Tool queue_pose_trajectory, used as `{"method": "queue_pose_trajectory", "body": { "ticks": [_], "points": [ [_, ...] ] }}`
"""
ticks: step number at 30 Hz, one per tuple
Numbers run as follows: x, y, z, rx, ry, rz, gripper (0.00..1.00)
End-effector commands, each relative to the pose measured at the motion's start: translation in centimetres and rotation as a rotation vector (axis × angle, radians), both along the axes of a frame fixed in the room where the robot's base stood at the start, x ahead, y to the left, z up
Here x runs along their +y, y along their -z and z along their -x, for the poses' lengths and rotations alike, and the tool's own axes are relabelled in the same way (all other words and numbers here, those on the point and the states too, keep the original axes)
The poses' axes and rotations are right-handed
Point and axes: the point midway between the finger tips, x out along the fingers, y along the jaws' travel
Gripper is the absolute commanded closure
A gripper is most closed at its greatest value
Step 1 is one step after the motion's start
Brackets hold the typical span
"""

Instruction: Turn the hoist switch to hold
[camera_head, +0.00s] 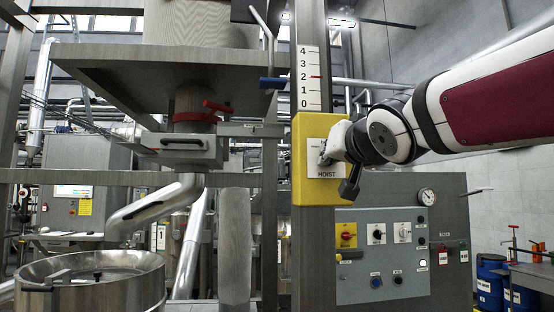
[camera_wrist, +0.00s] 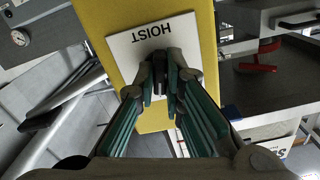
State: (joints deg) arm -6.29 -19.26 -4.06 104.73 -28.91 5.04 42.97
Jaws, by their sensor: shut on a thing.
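The yellow hoist box (camera_head: 301,187) is mounted on a steel column. Its white plate reads HOIST (camera_head: 325,174). My gripper (camera_head: 329,154) is against the front of this plate. In the wrist view the box (camera_wrist: 103,14) and plate (camera_wrist: 124,48) appear upside down. There my gripper (camera_wrist: 161,85) is shut on the dark switch knob (camera_wrist: 159,68) at the plate's middle. The fingers cover much of the knob and plate, so the position it points to cannot be read.
A scale marked 0 to 4 (camera_head: 308,80) runs up the column above the box. A grey control panel (camera_head: 375,260) with knobs and a gauge stands below right. A steel vessel (camera_head: 95,270) stands lower left. A red-handled valve (camera_head: 195,115) hangs under the hopper.

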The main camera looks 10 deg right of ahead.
Motion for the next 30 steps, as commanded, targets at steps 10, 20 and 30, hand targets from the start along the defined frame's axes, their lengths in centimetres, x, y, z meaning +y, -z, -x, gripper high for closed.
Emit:
{"method": "queue_pose_trajectory", "body": {
  "ticks": [10,20,30],
  "points": [
    [0.00,0.07,-0.01,0.001,0.001,0.203,1.00],
    [-0.01,0.09,0.00,0.002,0.000,0.269,1.00],
    [0.00,0.09,0.00,0.002,0.000,0.271,1.00]
  ]
}}
